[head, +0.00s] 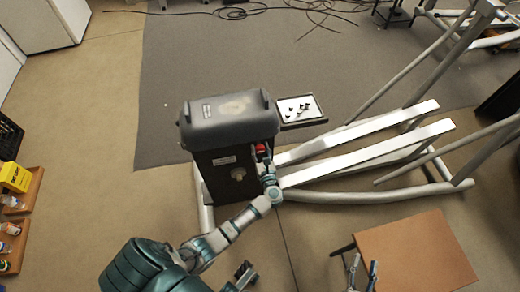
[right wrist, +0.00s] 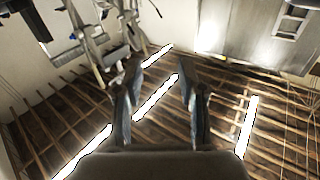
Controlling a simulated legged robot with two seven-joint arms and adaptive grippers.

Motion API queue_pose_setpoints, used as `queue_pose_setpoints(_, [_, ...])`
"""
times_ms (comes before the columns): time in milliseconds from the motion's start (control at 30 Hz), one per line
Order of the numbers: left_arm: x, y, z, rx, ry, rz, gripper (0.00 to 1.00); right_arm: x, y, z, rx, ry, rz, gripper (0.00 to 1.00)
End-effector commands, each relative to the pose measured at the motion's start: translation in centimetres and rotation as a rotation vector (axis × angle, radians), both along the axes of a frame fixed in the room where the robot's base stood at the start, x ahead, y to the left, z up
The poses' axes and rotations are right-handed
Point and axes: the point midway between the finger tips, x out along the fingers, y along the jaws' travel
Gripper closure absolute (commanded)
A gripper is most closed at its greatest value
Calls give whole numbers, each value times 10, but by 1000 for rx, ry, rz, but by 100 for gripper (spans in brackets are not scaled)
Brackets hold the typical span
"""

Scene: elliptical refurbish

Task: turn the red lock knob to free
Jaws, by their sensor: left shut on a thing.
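The elliptical's dark housing (head: 228,120) stands upright in the middle of the head view, with a grey top cover. The red lock knob (head: 260,148) is a small red spot on the housing's right side, just under the cover. My left gripper (head: 263,155) is at the knob and shut on it; its fingers partly hide the knob, so its angle cannot be read. My right gripper (head: 363,268) is at the bottom of the head view, away from the machine. In the right wrist view its fingers (right wrist: 160,72) are apart with nothing between them.
A tray with small dark parts (head: 300,109) is beside the housing. Pale rails (head: 360,145) run right from the machine. A brown table (head: 417,255) is at lower right, close to my right gripper. Wooden shelves with bottles (head: 22,220) stand at far left. Cables (head: 290,10) lie at the back.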

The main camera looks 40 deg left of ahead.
Motion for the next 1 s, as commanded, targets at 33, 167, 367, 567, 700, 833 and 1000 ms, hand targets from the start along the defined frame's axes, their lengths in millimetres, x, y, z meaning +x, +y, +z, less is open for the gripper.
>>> queue_pose_setpoints(33, [1,1,1,8,11,0,92,0,0,0,-2,7,0,60])
queue_pose_setpoints(167, [0,1,1,47,57,1,92,-1,-1,-7,-17,52,2,60])
queue_pose_setpoints(367, [1,1,2,145,172,0,92,-6,-4,-20,-48,153,0,60])
queue_pose_setpoints(567, [1,0,3,267,315,-1,92,-14,-10,-39,-87,293,-4,60])
queue_pose_setpoints(700, [1,0,3,353,416,-2,92,-23,-15,-54,-116,400,-6,60])
queue_pose_setpoints(833, [1,0,3,434,510,-2,92,-34,-19,-66,-142,499,-8,60])
queue_pose_setpoints(1000, [2,0,3,541,633,-2,92,-51,-27,-82,-176,635,-13,60])
